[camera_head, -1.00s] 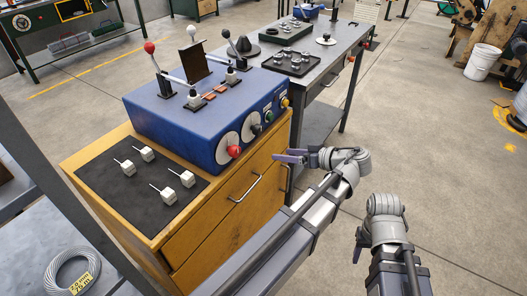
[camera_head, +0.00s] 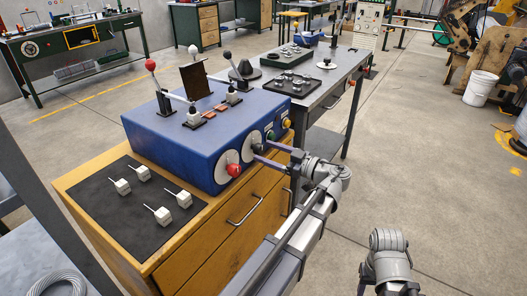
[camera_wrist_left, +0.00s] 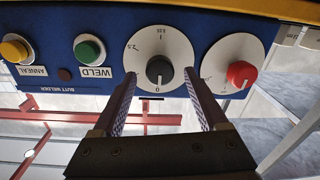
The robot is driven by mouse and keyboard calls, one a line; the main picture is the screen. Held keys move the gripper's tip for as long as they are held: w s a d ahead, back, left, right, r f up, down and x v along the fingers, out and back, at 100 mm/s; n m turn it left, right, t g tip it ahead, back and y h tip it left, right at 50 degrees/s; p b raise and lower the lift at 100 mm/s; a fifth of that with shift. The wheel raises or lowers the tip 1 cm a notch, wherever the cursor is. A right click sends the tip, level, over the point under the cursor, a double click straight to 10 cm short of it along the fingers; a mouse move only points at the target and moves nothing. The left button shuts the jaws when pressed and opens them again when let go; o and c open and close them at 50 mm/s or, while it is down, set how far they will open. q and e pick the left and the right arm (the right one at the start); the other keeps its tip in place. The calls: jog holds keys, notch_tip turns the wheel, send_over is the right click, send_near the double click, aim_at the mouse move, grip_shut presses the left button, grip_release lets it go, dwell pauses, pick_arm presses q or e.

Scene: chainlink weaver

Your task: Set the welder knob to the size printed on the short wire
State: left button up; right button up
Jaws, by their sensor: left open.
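The blue butt welder (camera_head: 190,135) stands on a wooden cabinet. The knob's light mark appears to face 0. My left gripper (camera_head: 264,153) is open at this dial. In the left wrist view, its fingers (camera_wrist_left: 160,82) stand on either side of the black knob, with no clear contact. A red knob (camera_wrist_left: 241,74) sits on the neighbouring dial. A wire coil (camera_head: 58,285) is cut off at the lower left; its tag is out of view. My right gripper (camera_head: 361,288) barely shows at the bottom edge.
A green WELD button (camera_wrist_left: 89,49) and a yellow ANNEAL button (camera_wrist_left: 15,50) are on the same panel. Levers (camera_head: 158,85) rise from the welder's top. A black mat (camera_head: 125,215) holds several white blocks.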

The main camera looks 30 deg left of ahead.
pick_arm(q)
jog(key=shift+a, duration=0.95)
grip_shut()
